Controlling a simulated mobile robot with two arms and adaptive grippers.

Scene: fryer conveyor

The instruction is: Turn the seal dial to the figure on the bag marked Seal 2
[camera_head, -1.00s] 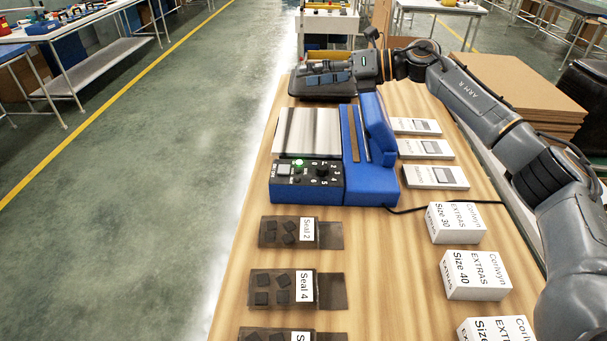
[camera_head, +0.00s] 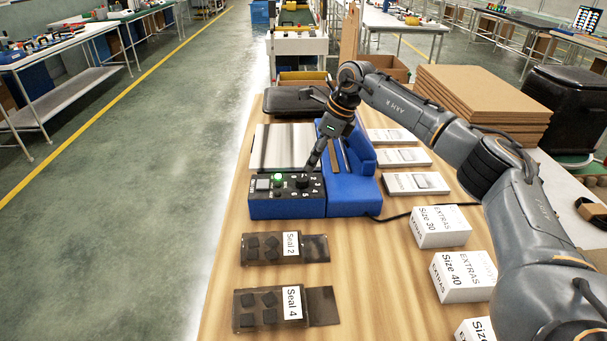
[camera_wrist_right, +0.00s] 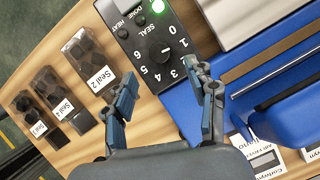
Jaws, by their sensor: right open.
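The seal dial (camera_wrist_right: 160,52) is a black round knob on the blue sealer's black panel, with white figures around it. Its pointer is too small to read. In the head view the dial (camera_head: 303,182) lies at the panel's right, partly behind my gripper. My right gripper (camera_wrist_right: 160,69) is open, its fingertips either side of the dial in the wrist view; I cannot tell whether they touch it. In the head view the right gripper (camera_head: 309,172) points down at the dial. The bag marked Seal 2 (camera_head: 314,248) lies flat in front of the sealer, also in the wrist view (camera_wrist_right: 83,45). My left gripper is not in view.
The blue sealer (camera_head: 350,190) has a green light (camera_head: 277,177) lit on its panel. A bag marked Seal 4 (camera_head: 322,305) lies nearer. White boxes (camera_head: 440,227) and flat cards (camera_head: 415,183) line the right side. Bare wood lies between bags and boxes.

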